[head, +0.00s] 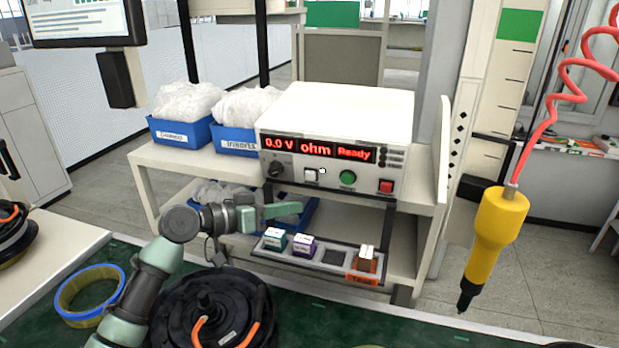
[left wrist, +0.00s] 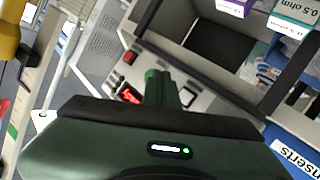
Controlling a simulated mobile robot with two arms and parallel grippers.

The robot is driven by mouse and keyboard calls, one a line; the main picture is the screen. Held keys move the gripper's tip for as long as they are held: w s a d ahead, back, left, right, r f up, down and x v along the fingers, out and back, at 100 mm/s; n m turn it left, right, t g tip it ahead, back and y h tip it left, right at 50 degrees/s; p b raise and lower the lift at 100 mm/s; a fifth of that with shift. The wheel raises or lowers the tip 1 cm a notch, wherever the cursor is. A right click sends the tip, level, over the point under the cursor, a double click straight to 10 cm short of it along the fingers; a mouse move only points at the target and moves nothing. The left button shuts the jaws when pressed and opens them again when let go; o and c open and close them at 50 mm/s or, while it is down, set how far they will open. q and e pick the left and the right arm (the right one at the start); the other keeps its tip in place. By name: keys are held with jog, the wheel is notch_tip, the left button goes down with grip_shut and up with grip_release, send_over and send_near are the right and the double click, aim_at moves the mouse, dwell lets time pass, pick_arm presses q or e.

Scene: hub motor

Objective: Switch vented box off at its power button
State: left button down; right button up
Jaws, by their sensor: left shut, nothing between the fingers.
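The vented box (head: 340,112) is a white instrument on the bench shelf, its lit red display (head: 318,148) reading "0.0 V ohm Ready". Its front has a black knob (head: 275,168), a white switch (head: 311,175), a green button (head: 347,177) and a red button (head: 386,187). In the left wrist view, its vented side (left wrist: 97,48) and red button (left wrist: 130,57) show upside down. My left gripper (head: 297,209) is shut and empty, below and in front of the panel, apart from it in the head view. In the left wrist view its fingers (left wrist: 166,82) hide part of the panel.
A rack (head: 312,262) with small labelled boxes sits below the instrument. Blue bins (head: 180,134) stand to its left. A yellow screwdriver (head: 495,240) hangs at right. A black hub motor (head: 210,310) lies on the green mat, beside a yellow ring (head: 62,300).

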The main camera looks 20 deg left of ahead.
aim_at(311, 176)
pick_arm(q)
jog(key=w+r+b, duration=0.1)
jog(key=w, duration=0.7)
jog(key=shift+d, duration=0.15)
jog(key=shift+s, duration=0.1)
jog(key=shift+b, duration=0.3)
dwell(1.4)
jog(key=shift+w+r+b, duration=0.1)
jog(key=shift+w+b, duration=0.2)
jog(key=shift+w, duration=0.15)
jog(key=shift+w+b, duration=0.3)
jog(key=shift+w, duration=0.1)
dwell(0.5)
jog(key=shift+s, duration=0.9)
